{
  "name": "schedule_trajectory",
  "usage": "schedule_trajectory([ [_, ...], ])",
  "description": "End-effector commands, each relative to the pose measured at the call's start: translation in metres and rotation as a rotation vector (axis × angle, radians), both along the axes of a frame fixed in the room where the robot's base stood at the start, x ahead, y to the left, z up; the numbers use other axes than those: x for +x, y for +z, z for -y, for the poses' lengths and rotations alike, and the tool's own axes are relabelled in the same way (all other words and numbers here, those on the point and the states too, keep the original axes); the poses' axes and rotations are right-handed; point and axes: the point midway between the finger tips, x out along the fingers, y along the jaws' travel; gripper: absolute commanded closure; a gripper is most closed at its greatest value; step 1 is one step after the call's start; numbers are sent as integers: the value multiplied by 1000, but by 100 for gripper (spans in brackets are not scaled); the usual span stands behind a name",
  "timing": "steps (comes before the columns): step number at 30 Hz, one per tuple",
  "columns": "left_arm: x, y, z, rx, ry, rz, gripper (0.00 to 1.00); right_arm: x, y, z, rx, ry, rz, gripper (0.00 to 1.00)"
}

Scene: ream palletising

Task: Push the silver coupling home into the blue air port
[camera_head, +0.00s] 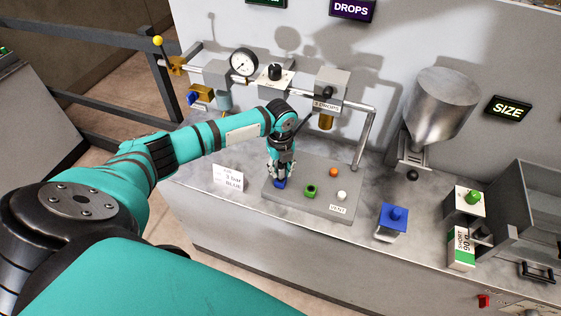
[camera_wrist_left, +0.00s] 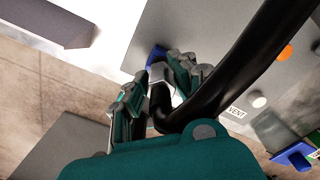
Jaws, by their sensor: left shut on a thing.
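The blue air port (camera_head: 279,184) stands at the left end of a grey plate (camera_head: 335,207) on the counter. My left gripper (camera_head: 281,172) points down directly above it. In the left wrist view its fingers (camera_wrist_left: 158,88) are shut on the silver coupling (camera_wrist_left: 161,73), which has a black hose (camera_wrist_left: 235,75) running from it. The blue port (camera_wrist_left: 156,54) shows just beyond the coupling's end, and the two look close to touching or touching. The fingers hide much of the joint, so I cannot tell how deep the coupling sits. My right gripper is out of view.
Green (camera_head: 312,191), orange (camera_head: 333,172) and white (camera_head: 342,196) ports share the plate. A card (camera_head: 228,178) stands left of it. A blue-topped block (camera_head: 392,222) and a steel hopper (camera_head: 440,105) are to the right. A gauge (camera_head: 244,64) and pipework are behind.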

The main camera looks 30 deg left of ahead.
Motion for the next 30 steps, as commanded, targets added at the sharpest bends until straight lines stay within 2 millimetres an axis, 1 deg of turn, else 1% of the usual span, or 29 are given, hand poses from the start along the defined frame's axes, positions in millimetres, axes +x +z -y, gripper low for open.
schedule_trajectory([
  [23,0,-20,0,-1,0,1,100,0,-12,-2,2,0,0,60],
  [24,0,-19,0,-1,0,1,71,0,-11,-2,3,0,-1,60],
  [29,0,-19,0,-1,0,1,50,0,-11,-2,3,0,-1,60],
  [30,0,-19,0,-1,0,1,48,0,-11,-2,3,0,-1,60],
])
